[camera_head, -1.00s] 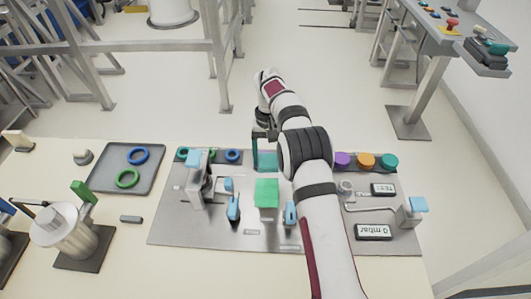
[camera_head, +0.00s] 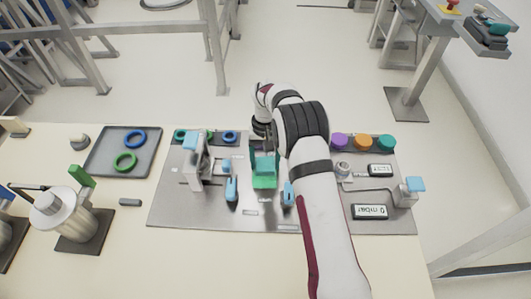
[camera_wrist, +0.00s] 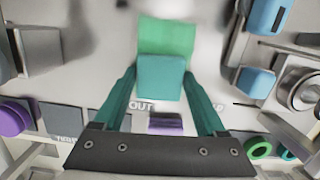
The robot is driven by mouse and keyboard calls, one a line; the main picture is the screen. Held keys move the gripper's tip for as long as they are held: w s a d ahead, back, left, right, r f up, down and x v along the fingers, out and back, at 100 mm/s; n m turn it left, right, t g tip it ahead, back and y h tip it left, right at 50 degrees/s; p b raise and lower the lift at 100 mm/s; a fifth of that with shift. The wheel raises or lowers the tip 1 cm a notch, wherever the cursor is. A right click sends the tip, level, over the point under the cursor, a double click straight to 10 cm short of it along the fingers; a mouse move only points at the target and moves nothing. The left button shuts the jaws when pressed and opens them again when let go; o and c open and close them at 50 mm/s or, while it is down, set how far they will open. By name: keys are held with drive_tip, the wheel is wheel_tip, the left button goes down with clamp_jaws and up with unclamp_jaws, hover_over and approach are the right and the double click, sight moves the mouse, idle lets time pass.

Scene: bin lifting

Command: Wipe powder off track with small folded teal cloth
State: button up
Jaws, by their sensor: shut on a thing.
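My gripper (camera_head: 264,157) is low over the middle of the grey panel, its two teal fingers also showing in the wrist view (camera_wrist: 160,85). It is shut on the small folded teal cloth (camera_wrist: 160,78), which also shows in the head view (camera_head: 264,166). A flat light-green strip (camera_wrist: 168,35) lies just beyond the cloth in the wrist view, and the cloth overlaps its near end there. The strip's front part shows in the head view (camera_head: 264,182). I cannot tell whether cloth and strip touch. I cannot make out any separate powder.
Light-blue handled parts (camera_head: 231,190) stand left of the strip, and another (camera_head: 289,194) stands right. A grey clamp-like post (camera_head: 194,165) is further left. Purple, orange and teal knobs (camera_head: 364,141) are at the right. A tray (camera_head: 98,164) with blue and green rings lies left.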

sight(265, 191)
drive_tip(key=shift+s, duration=3.5)
drive_tip(key=shift+w, duration=5.05)
drive_tip(key=shift+w+d, duration=0.15)
drive_tip(key=shift+s, duration=5.35)
drive_tip(key=shift+w, duration=5.35)
wheel_tip(265, 191, up, 8)
drive_tip(key=shift+r, duration=0.15)
